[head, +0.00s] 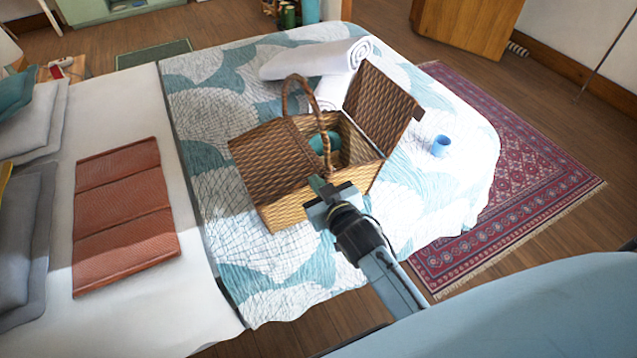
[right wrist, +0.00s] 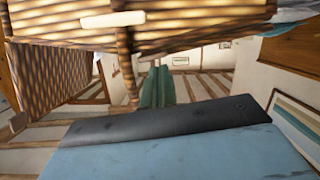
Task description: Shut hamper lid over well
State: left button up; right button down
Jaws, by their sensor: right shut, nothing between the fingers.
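The wicker hamper (head: 318,190) stands on the bed with its arched handle (head: 287,97) upright. Its left lid (head: 270,160) lies shut. Its right lid (head: 382,105) stands open, tilted up and back, and the well (head: 358,150) under it is uncovered. A teal rolled item (head: 324,143) shows inside. My right gripper (head: 318,184) is at the hamper's near side, by the middle below the handle, with its fingers together and empty. My left gripper is out of view.
A blue cup (head: 440,146) stands on the bed right of the open lid. White rolled towels (head: 315,60) lie behind the hamper. A folded rust blanket (head: 125,215) lies to the left. The bed cover in front of the hamper is clear.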

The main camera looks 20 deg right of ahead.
jog(key=s+r+p, duration=0.3)
jog(key=s+r, duration=0.2)
jog(key=s, duration=0.4)
jog(key=shift+s+a+r, duration=0.35)
jog(key=shift+a, duration=0.05)
jog(key=shift+f, duration=0.1)
